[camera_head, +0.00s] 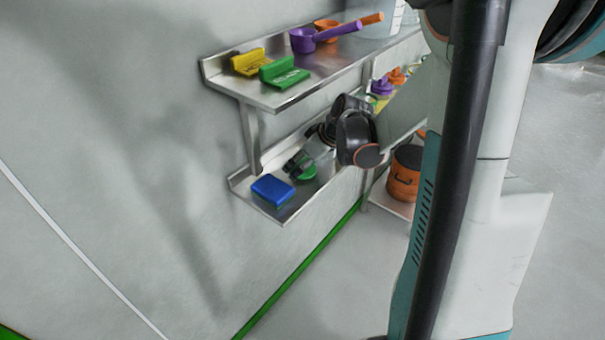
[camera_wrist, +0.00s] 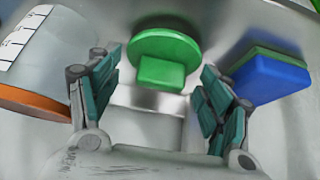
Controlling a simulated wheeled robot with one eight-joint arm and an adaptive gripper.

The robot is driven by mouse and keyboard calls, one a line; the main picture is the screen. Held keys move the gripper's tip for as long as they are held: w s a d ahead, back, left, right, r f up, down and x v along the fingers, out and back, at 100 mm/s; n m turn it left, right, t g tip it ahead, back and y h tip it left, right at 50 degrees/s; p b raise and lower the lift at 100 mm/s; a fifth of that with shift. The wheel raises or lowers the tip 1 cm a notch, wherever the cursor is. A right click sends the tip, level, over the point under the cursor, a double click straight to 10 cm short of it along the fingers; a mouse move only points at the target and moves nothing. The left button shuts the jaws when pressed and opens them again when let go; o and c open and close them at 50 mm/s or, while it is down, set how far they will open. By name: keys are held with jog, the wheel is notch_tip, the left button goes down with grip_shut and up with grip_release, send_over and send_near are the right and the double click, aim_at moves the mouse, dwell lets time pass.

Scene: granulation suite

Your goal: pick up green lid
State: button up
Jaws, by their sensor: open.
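The green lid (camera_wrist: 163,48) is a round disc with a block-shaped grip on it. In the wrist view it lies at the top centre, just beyond and between my open fingers. My gripper (camera_wrist: 160,108) is open and nothing is between its pads. In the head view the green lid (camera_head: 306,172) is on the lower metal shelf, partly hidden by my gripper (camera_head: 297,165), which reaches down beside it. Whether a finger touches the lid cannot be told.
A blue block-like thing (camera_head: 272,190) lies left of the lid; it also shows in the wrist view (camera_wrist: 270,80). A clear container with an orange base (camera_wrist: 35,100) stands close on the left there. The upper shelf (camera_head: 275,98) overhangs, holding yellow and green items and scoops.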

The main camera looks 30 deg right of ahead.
jog(key=shift+w+f, duration=0.15)
jog(key=shift+f, duration=0.05)
jog(key=shift+c, duration=0.2)
jog(key=c, duration=0.6)
jog(key=shift+r, duration=0.2)
jog(key=shift+s+r+p, duration=0.25)
jog(key=shift+r+p, duration=0.3)
jog(key=shift+p, duration=0.1)
notch_tip(320, 180, up, 6)
jog(key=p, duration=0.2)
jog(key=shift+f+p, duration=0.15)
jog(key=shift+p, duration=0.15)
jog(key=shift+s+d+p, duration=0.55)
jog(key=shift+s+d, duration=0.6)
jog(key=shift+s, duration=1.9)
jog(key=shift+s+d+p, duration=0.5)
jog(key=shift+s+d, duration=0.6)
jog(key=shift+s, duration=2)
jog(key=shift+s+d+p, duration=0.55)
jog(key=shift+s+d, duration=0.6)
jog(key=shift+s, duration=1.9)
